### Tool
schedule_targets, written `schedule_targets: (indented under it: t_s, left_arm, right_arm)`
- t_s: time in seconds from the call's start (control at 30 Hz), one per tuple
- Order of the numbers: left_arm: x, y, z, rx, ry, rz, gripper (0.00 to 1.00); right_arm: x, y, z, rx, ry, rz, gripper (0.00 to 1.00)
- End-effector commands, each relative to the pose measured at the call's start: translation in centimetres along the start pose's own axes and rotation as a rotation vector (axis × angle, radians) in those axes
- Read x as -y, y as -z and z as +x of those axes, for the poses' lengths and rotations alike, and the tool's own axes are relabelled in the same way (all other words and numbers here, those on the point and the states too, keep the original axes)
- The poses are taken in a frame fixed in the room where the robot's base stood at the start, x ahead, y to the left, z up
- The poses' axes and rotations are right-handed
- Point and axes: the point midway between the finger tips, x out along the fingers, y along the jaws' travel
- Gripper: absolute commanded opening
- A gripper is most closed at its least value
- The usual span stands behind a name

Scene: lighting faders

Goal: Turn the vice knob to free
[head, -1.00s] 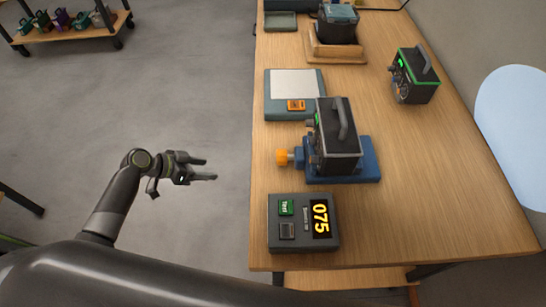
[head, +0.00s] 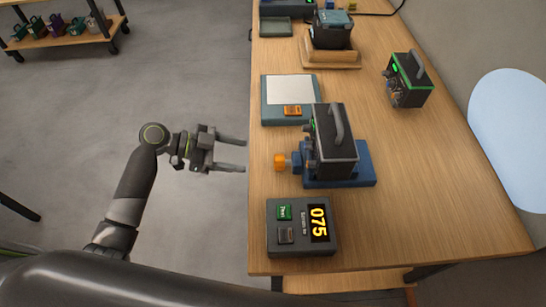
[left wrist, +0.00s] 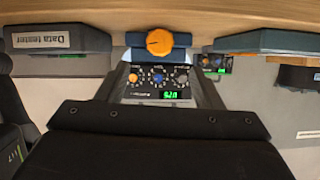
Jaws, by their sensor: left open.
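The orange vice knob (head: 280,161) sticks out from the left side of the blue vice (head: 366,166) on the table. A black box unit with a grey handle (head: 338,150) sits in the vice. In the left wrist view the orange knob (left wrist: 159,42) faces me with a dark pointer mark, above the unit's panel of dials and green display (left wrist: 158,82). My left gripper (head: 245,156) is open and empty, left of the knob and apart from it, its fingers pointing towards it. My right gripper is not in view.
A tester with a yellow 075 display (head: 319,222) stands at the table's near edge. A scale-like pad (head: 292,88) lies behind the vice. A green-edged unit (head: 409,79) stands at right. Bare table (head: 430,190) lies right of the vice.

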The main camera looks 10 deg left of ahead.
Motion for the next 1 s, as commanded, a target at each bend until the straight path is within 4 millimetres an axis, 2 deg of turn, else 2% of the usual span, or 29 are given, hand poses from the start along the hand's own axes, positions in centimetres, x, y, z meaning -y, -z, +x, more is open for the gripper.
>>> schedule_targets:
  t_s: [0.3, 0.5, 0.7, 0.97, 1.0]
  left_arm:
    - [0.0, 0.3, 5.9, -0.004, -0.002, -0.005, 0.60]
    - [0.0, 0.2, 9.0, -0.002, -0.001, -0.004, 0.60]
    - [0.0, 0.0, 10.3, 0.001, -0.001, -0.003, 0.60]
    - [0.0, -0.1, 10.4, 0.002, -0.001, -0.002, 0.60]
    - [0.0, -0.1, 10.4, 0.001, -0.001, -0.002, 0.56]
  right_arm:
    - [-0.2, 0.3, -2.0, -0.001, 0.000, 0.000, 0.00]
    - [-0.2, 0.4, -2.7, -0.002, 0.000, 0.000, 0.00]
    - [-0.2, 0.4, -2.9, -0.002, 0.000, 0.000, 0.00]
    - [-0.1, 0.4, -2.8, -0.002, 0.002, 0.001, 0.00]
    - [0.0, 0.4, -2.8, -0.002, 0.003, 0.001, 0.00]
